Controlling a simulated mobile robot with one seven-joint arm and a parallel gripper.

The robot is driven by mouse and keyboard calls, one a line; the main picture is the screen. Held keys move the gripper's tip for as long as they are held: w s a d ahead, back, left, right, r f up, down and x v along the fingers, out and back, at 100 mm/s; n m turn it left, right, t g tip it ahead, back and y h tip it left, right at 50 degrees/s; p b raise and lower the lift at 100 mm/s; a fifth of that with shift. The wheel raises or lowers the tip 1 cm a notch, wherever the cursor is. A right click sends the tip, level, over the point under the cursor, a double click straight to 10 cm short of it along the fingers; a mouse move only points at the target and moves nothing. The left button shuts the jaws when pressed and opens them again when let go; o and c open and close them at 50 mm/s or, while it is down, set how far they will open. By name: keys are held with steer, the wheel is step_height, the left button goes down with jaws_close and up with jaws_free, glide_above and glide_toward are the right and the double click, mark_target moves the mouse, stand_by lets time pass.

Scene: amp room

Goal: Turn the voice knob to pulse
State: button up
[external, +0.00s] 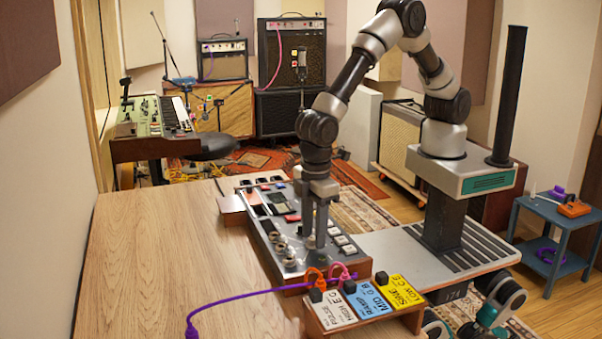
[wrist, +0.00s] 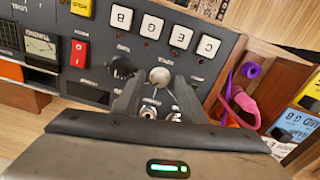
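The control panel (external: 290,225) is a dark console in a wooden frame, set at the right edge of the wooden table. In the wrist view a round silver knob (wrist: 160,77) shows between and just beyond my fingertips, with a black knob (wrist: 121,67) to its left. The small labels are too blurred to tell for certain which is the voice knob. My gripper (wrist: 158,90) is open, pointing down over the panel. In the external view my gripper (external: 315,242) is low over the panel, and its fingers hide part of it. Contact with the knob cannot be told.
White, blue and yellow cards, the white one reading PULSE (external: 336,309), stand in a wooden holder (external: 375,325) at the panel's near end. A purple cable (external: 230,300) and pink plug (wrist: 247,107) are close by. A red switch (wrist: 79,54) and white keys (wrist: 152,27) surround the knobs.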

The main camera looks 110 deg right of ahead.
step_height(320, 180, up, 17)
steer(key=p, duration=0.2)
steer(key=shift+a, duration=0.25)
steer(key=shift+r, duration=0.1)
steer(key=s+d+r+m+t, duration=0.1)
steer(key=s+d+r+t, duration=0.2)
steer(key=s+d+r, duration=0.95)
steer(key=s+d+t, duration=0.3)
steer(key=s+d, duration=0.2)
steer(key=s, duration=0.7)
step_height(320, 180, up, 13)
steer(key=p, duration=1.2)
steer(key=shift+f+m+p, duration=0.2)
steer(key=shift+m+p, duration=0.2)
steer(key=shift+s, duration=0.1)
